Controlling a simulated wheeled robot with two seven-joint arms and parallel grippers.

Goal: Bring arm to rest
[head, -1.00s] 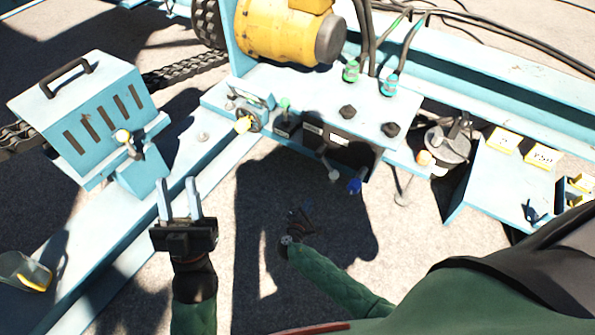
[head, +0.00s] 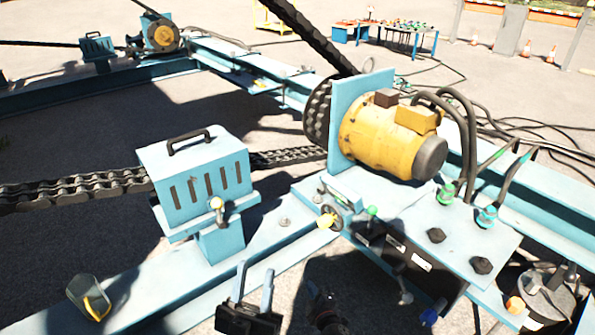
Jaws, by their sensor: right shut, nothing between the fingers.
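My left gripper (head: 254,282) is at the bottom centre of the head view. Its two pale fingers stand apart with nothing between them, above the blue beam. My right gripper (head: 318,290) is just to its right, small and dark against the shadow. It is shut and empty. Both are low in the view, in front of the blue machine frame, and my arms behind them are mostly cut off by the lower edge.
A blue slotted box (head: 205,180) with a handle stands at left over a chain. A yellow motor (head: 385,140) and a valve panel (head: 455,240) with levers and hoses are at right. A clear scoop-like piece (head: 90,295) lies on the beam (head: 170,295) at lower left.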

